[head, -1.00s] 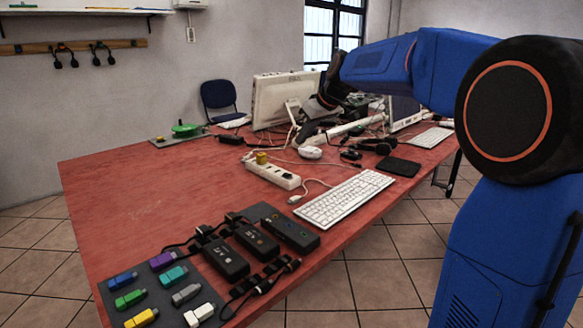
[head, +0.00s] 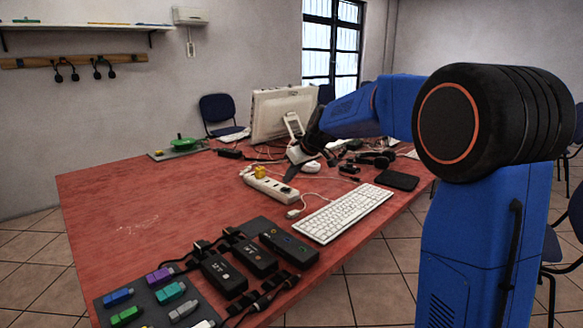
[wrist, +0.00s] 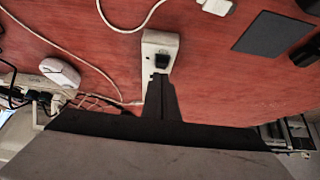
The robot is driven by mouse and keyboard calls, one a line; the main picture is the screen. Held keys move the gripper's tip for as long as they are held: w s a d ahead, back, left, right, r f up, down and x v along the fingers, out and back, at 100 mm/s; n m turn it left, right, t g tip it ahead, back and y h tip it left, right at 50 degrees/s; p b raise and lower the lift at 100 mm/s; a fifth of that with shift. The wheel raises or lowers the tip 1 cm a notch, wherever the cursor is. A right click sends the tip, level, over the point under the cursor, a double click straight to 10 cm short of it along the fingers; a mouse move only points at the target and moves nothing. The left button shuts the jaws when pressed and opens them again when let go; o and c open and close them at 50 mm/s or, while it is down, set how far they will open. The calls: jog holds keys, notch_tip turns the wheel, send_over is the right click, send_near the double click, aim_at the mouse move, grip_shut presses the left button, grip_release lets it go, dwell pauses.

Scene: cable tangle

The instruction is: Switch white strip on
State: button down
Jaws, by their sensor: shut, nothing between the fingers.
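The white strip (head: 270,186) lies on the red table in the head view, with a yellow plug (head: 260,172) near its far end. In the wrist view one end of the white strip (wrist: 160,38) shows, with a black square part (wrist: 162,61) on it. The rest of the strip there is hidden behind my fingers. My gripper (wrist: 160,78) is shut and empty, its tips at the lower edge of the black part. In the head view my gripper (head: 290,173) is beside the strip. I cannot tell whether it touches, or the switch's state.
A white keyboard (head: 344,213), a black pad (head: 397,180) and a white mouse (head: 311,167) lie to the right of the strip. Black boxes (head: 250,257) stand in front. A monitor (head: 283,115) and loose cables are behind.

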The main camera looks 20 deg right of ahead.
jog(key=shift+s+f, duration=0.1)
jog(key=shift+f, duration=0.75)
jog(key=shift+s+d+f, duration=0.1)
jog(key=shift+d+f, duration=0.05)
jog(key=shift+f, duration=0.15)
jog(key=shift+r, duration=0.1)
jog(key=shift+w+a+r, duration=0.2)
jog(key=shift+w+a, duration=0.2)
jog(key=shift+w, duration=0.2)
